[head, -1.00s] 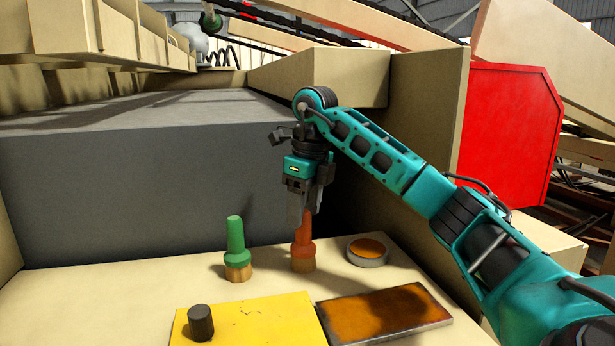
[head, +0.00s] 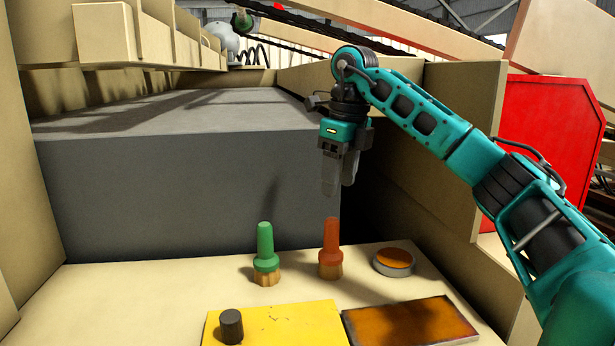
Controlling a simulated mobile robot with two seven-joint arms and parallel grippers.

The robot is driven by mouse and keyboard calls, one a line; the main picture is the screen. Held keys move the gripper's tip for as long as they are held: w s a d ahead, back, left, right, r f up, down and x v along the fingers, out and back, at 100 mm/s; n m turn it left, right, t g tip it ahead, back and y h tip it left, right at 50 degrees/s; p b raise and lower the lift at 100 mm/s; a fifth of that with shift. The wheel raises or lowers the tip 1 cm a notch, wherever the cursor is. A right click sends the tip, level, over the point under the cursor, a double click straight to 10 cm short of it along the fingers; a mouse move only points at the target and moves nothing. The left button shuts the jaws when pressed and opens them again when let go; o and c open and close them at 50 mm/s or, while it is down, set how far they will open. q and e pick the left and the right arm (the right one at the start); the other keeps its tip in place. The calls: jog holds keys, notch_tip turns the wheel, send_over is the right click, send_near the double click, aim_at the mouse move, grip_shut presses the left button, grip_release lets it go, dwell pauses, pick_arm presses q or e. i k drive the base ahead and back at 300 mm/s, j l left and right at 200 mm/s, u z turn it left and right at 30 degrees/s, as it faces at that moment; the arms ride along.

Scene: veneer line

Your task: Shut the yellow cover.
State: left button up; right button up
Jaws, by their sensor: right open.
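The yellow cover (head: 285,325) lies flat at the bottom of the head view, cut off by the lower edge. A dark cylindrical knob (head: 231,326) stands on its left part. Directly right of it is a rectangular panel or shallow tray (head: 410,322) with a rusty orange-brown surface and dark rim; I cannot tell whether it is an opening. My right gripper (head: 337,190) is open and empty, fingers pointing down, above the orange brush (head: 331,245) and well behind the cover. My left gripper is not in view.
A green brush (head: 265,250) and the orange one stand upright on the beige worktop (head: 180,290) behind the cover. A round tin with an orange top (head: 394,261) stands to their right. A large grey block (head: 150,185) rises behind. A red panel (head: 545,140) is at right.

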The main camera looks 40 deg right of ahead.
aim_at(318, 322)
jog(key=k, duration=1)
